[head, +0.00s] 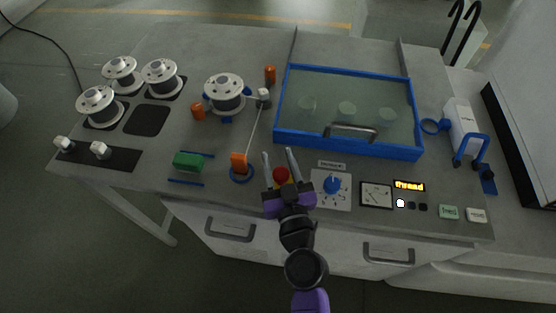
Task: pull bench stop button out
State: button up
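The bench stop button (281,174) is a red round knob near the front middle of the grey bench. My gripper (279,161) reaches over the bench's front edge to it. Its two long grey fingers are spread apart, one on each side of the red knob. Whether either finger touches the knob cannot be told.
Right of the button is a panel with a blue knob (332,184), then a dial meter (376,195). An orange block (239,163) stands close left. Behind is a blue-framed clear cover (348,108). Spools (225,92) stand at back left.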

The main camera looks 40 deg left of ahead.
aim_at(283, 180)
jog(key=shift+o, duration=1.2)
jog(key=shift+d+f, duration=0.1)
jog(key=shift+s+d, duration=0.25)
jog(key=shift+d, duration=0.05)
jog(key=b+v, duration=0.2)
jog(key=v, duration=0.4)
jog(key=shift+a+f, duration=0.1)
jog(key=shift+s+d, duration=0.25)
jog(key=shift+d, duration=0.15)
jog(key=shift+r, duration=0.2)
